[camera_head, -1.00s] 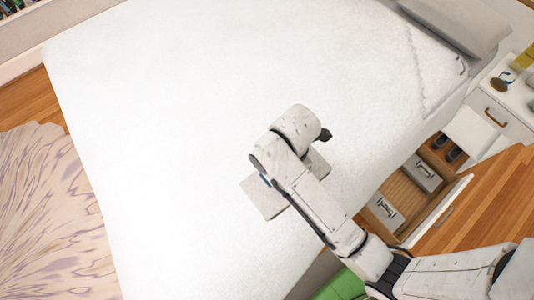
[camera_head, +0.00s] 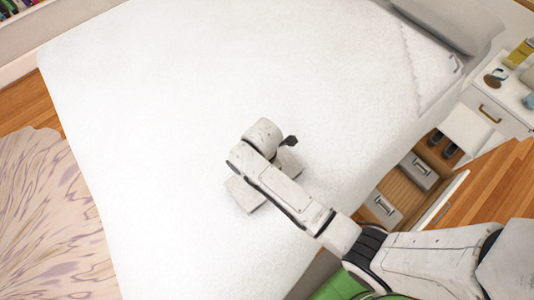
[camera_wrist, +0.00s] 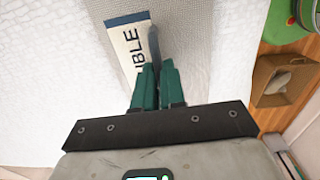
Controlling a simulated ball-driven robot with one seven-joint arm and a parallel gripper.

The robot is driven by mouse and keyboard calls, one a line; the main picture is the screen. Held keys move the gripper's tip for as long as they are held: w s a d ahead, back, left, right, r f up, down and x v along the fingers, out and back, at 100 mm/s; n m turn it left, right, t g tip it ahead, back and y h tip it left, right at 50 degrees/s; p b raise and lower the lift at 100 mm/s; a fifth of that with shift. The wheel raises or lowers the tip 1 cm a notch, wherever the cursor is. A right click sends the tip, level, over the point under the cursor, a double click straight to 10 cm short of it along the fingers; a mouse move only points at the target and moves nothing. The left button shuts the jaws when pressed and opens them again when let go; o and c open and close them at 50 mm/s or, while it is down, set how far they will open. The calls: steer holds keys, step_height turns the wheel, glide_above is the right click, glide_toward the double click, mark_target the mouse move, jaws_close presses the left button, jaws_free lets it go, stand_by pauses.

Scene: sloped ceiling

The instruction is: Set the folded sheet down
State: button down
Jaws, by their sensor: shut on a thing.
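The folded sheet (camera_head: 243,196) is a pale off-white block over the bed, partly covered by my arm in the head view. In the wrist view, the sheet (camera_wrist: 203,52) shows a grey-white weave and a label with dark letters ending in "IBLE". My gripper (camera_wrist: 155,72) has green fingers, close together and shut on the sheet beside the label. In the head view, the fingers are hidden under my arm. The sheet is at or just above the white bed top (camera_head: 180,110); I cannot tell whether it touches.
The bed top around the sheet is wide and clear. A grey pillow (camera_head: 452,22) lies at the upper right. A white nightstand (camera_head: 497,108) and an open wooden drawer (camera_head: 400,190) with grey boxes are at the right. A patterned rug (camera_head: 45,215) lies on the left floor.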

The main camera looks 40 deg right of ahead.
steer(key=shift+f, duration=0.15)
steer(key=c, duration=1.7)
jaws_free()
steer(key=shift+f, duration=0.1)
steer(key=o, duration=0.5)
step_height(320, 180, up, 13)
steer(key=s+d+m, duration=0.2)
steer(key=s+m, duration=0.3)
steer(key=m, duration=0.1)
steer(key=s+d+f+m, duration=0.1)
steer(key=s+d+m, duration=0.2)
steer(key=s+m, duration=0.2)
steer(key=s+d+m+t, duration=0.1)
steer(key=s+d+m, duration=0.2)
steer(key=s+m, duration=0.2)
steer(key=shift+s+f+m, duration=0.1)
steer(key=shift+f+m, duration=0.1)
steer(key=shift+m, duration=0.5)
steer(key=shift+f+m, duration=0.2)
steer(key=shift+m, duration=0.5)
